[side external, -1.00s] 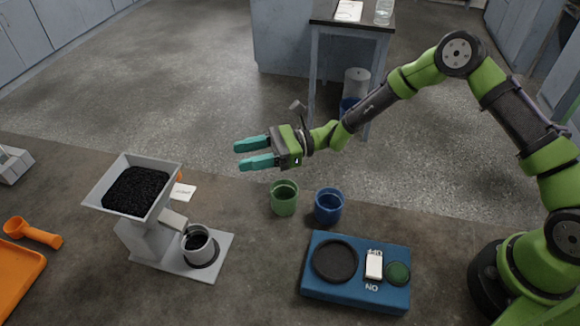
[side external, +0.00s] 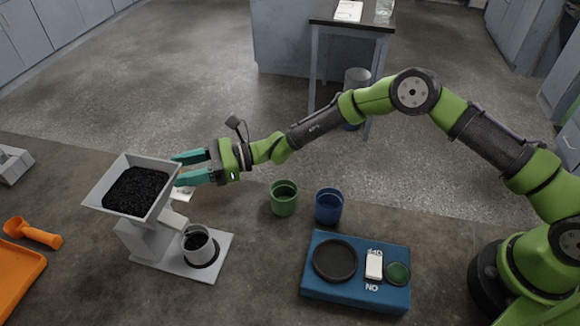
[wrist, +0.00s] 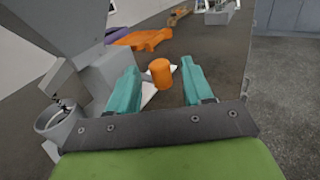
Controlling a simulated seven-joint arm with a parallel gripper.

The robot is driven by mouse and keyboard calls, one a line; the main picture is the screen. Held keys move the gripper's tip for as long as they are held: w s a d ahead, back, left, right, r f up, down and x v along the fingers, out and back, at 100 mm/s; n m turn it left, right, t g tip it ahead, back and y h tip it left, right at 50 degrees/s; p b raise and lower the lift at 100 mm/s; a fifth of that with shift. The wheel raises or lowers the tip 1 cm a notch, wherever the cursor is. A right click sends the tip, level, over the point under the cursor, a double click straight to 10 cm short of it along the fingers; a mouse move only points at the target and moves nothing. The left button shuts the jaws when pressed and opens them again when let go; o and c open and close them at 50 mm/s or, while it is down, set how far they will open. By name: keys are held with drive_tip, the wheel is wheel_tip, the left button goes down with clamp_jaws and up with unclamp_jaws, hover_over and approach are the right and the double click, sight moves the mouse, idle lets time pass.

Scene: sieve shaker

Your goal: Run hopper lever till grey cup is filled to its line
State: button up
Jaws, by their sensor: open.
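The grey hopper (side external: 160,205) is full of black grains (side external: 137,190) and stands on a grey base at the left. The grey cup (side external: 187,245) is upright under its spout, with dark material inside; I cannot make out its line or exact level. The cup also shows at the left of the wrist view (wrist: 50,123). My gripper (side external: 178,170) is open at the hopper's right side, with teal fingers. In the wrist view, the lever's orange knob (wrist: 160,73) shows between the open fingers, with a gap on each side. The knob is hidden in the side view.
A green cup (side external: 284,200) and a blue cup (side external: 329,207) stand right of the hopper. A blue scale (side external: 350,293) with a dark round pad is in front of them. An orange scoop (side external: 35,233) and orange tray (side external: 18,285) lie at the far left.

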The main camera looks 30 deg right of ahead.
drive_tip(key=shift+c, duration=0.2)
clamp_jaws()
drive_tip(key=shift+s+d+m+t+h, duration=0.15)
drive_tip(key=shift+s+m+t+h, duration=0.15)
drive_tip(key=shift+m+t, duration=0.45)
drive_tip(key=shift+s+t, duration=0.2)
drive_tip(key=shift+t, duration=0.25)
drive_tip(key=shift+o, duration=0.2)
unclamp_jaws()
drive_tip(key=shift+d, duration=0.1)
drive_tip(key=v, duration=1.6)
drive_tip(key=shift+s+d+r, duration=0.1)
drive_tip(key=shift+s+d, duration=0.1)
drive_tip(key=shift+d, duration=0.15)
